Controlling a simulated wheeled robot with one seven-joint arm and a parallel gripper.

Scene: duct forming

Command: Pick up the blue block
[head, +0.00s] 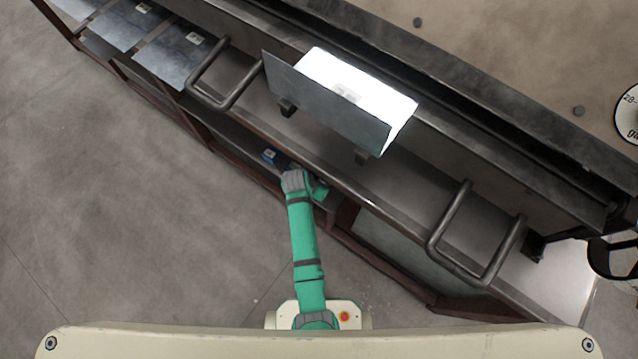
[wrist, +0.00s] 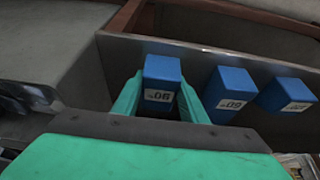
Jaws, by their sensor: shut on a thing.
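In the wrist view a blue block (wrist: 162,72) with a white number label stands between the two teal fingers of my gripper (wrist: 160,98). The gripper is shut on it, one finger on each side. The block's lower end is hidden behind the gripper body. Two more blue blocks with labels, a middle one (wrist: 231,88) and a right one (wrist: 288,95), stand to the right of the held one. In the head view my gripper is mostly hidden under the bench edge, beside a small blue patch (head: 269,156).
A grey metal wall (wrist: 215,60) runs behind the blocks, with a reddish-brown frame (wrist: 128,17) beyond it. In the head view, the long metal bench (head: 400,195) overhangs my arm and carries bent handles (head: 462,250) and a bright lit panel. Open floor lies to the left.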

